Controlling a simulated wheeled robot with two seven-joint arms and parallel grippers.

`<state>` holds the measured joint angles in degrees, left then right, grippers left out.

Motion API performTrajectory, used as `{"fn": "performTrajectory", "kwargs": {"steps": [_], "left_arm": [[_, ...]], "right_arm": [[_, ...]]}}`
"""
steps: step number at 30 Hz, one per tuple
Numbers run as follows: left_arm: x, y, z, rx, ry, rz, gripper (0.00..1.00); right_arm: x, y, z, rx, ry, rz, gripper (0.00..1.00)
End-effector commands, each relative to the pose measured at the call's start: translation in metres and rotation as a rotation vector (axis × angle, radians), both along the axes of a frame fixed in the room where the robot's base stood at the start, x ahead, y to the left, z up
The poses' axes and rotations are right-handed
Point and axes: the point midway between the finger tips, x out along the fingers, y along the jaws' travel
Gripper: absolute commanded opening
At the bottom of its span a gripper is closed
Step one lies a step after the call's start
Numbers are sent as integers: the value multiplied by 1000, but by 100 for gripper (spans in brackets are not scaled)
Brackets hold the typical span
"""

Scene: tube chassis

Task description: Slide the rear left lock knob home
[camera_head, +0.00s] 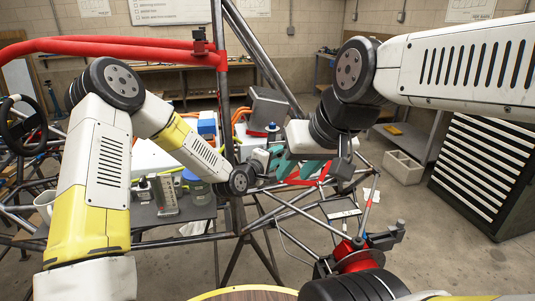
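A small blue knob-like part (272,128) sits in front of a grey box (268,105) near the middle of the view. I cannot tell whether it is the rear left lock knob. My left gripper (279,160) reaches in from the left, just below it, with teal fingers. My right gripper (314,168) comes down from the upper right, close beside the left one. The fingers overlap in the picture and look small, so I cannot tell their openings or whether they touch anything.
Dark chassis tubes (218,95) cross the middle, with red padded bars (110,48) at upper left. A bench (145,217) holds a jar (199,190) and small items. A dark drawer cabinet (490,170) stands at right. A red drum-like part (357,260) is at lower right.

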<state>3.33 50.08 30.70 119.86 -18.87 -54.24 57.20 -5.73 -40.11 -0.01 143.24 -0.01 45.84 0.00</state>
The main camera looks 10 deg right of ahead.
Motion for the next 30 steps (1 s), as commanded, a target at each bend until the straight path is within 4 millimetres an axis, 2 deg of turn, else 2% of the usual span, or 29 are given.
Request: {"fn": "performTrajectory", "kwargs": {"steps": [8,14,15,30], "left_arm": [[2,-2,-1,1,1,0,38],[2,-2,-1,1,0,0,2],[2,-2,-1,1,0,0,0],[2,-1,-1,2,1,0,0]], "right_arm": [[0,0,0,0,0,0,36],[0,0,0,0,0,0,36],[0,0,0,0,0,0,36],[0,0,0,0,0,0,36]]}}
